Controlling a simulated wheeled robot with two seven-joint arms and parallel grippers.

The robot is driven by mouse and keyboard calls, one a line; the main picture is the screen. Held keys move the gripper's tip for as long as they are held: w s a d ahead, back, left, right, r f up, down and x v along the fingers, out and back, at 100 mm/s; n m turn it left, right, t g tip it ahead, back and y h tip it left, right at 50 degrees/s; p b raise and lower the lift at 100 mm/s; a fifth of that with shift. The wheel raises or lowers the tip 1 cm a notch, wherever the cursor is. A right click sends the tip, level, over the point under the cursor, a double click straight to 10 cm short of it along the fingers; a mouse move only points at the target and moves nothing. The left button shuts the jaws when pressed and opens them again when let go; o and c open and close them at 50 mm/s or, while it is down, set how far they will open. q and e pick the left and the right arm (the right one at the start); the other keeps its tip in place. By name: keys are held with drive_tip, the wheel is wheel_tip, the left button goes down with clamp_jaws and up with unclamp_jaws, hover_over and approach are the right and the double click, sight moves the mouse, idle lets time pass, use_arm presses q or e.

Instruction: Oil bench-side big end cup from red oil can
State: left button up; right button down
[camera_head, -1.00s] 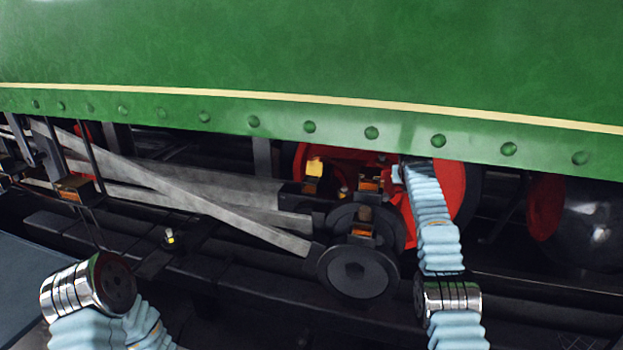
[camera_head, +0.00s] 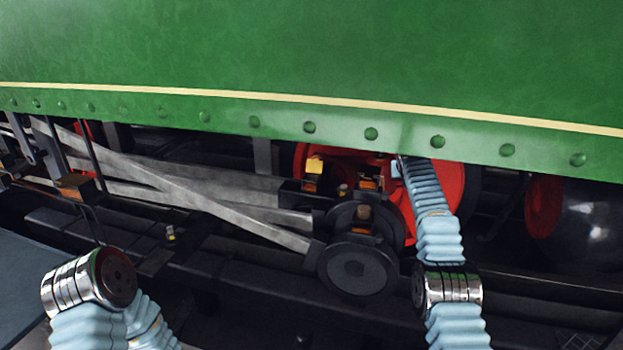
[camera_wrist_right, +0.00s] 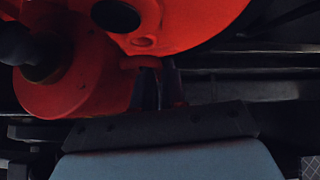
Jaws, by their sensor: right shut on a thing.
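My right arm reaches up in the head view, and its far end goes out of sight under the green side panel beside a red wheel (camera_head: 445,185). In the right wrist view, the dark fingers of my right gripper (camera_wrist_right: 160,88) are close together against red parts (camera_wrist_right: 75,85). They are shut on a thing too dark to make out. I cannot pick out the red oil can with certainty. Small brass-coloured fittings (camera_head: 314,166) sit around the dark round crank parts (camera_head: 357,270); which one is the bench-side big end cup is unclear. My left gripper is out of view.
The green panel (camera_head: 300,60) with its riveted lower edge overhangs the motion gear. Long grey rods (camera_head: 190,195) slant toward the crank. A red and black round part (camera_head: 545,207) stands at right. A dark rail-like beam (camera_head: 250,285) runs below.

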drive_tip(key=shift+r, duration=0.2)
wheel_tip(320, 180, up, 2)
drive_tip(key=p, duration=0.3)
drive_tip(key=shift+r+h, duration=0.25)
drive_tip(key=shift+h, duration=0.15)
drive_tip(key=shift+r, duration=0.1)
idle(0.8)
wheel_tip(320, 180, up, 2)
drive_tip(key=n+p, duration=0.1)
drive_tip(key=p, duration=0.2)
drive_tip(key=shift+r+h+p, duration=0.25)
drive_tip(key=shift+h+p, duration=0.05)
drive_tip(key=shift+h, duration=0.1)
drive_tip(key=shift+f, duration=0.15)
idle(0.7)
drive_tip(key=shift+f+b, duration=0.65)
drive_tip(key=shift+b, duration=0.15)
idle(0.4)
